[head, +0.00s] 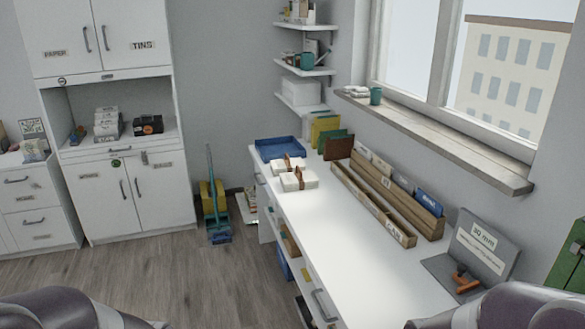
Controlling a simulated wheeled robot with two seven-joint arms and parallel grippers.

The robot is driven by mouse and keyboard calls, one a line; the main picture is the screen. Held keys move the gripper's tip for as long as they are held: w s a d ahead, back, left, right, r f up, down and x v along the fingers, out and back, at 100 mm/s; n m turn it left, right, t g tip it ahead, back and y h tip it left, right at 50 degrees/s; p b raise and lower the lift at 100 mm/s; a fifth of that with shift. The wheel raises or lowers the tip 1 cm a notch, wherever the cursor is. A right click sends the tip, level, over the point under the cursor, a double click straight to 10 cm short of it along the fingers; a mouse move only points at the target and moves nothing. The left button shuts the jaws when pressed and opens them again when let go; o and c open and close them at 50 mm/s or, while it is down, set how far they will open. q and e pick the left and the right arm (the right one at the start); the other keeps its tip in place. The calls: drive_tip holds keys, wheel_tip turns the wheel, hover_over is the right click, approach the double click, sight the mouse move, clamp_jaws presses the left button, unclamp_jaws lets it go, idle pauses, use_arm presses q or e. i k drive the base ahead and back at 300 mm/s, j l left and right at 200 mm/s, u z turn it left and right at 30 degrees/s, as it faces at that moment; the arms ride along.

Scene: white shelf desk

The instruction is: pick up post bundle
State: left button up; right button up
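Two white bundles with brown bands lie on the white desk (345,262). The nearer bundle (309,181) is close to the desk's left edge. The farther bundle (298,163) lies just behind it, and I cannot tell if they touch. They look like post bundles, but are small in view. Parts of my arms show at the bottom left and bottom right corners. Neither gripper is in view, and nothing touches the bundles.
A blue tray (268,149) lies behind the bundles. A long wooden sorter (372,205) runs along the desk's right side. A grey box-like stand (475,250) and orange-brown stamp (463,279) are nearer. The desk's front middle and the floor (150,278) to the left are clear.

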sight(298, 180)
drive_tip(key=i+j+z, duration=0.35)
drive_tip(key=i+j, duration=0.5)
drive_tip(key=i, duration=0.45)
drive_tip(key=i+j+z, duration=0.4)
drive_tip(key=i+j, duration=0.8)
drive_tip(key=i+j+z, duration=0.1)
drive_tip(key=z, duration=0.9)
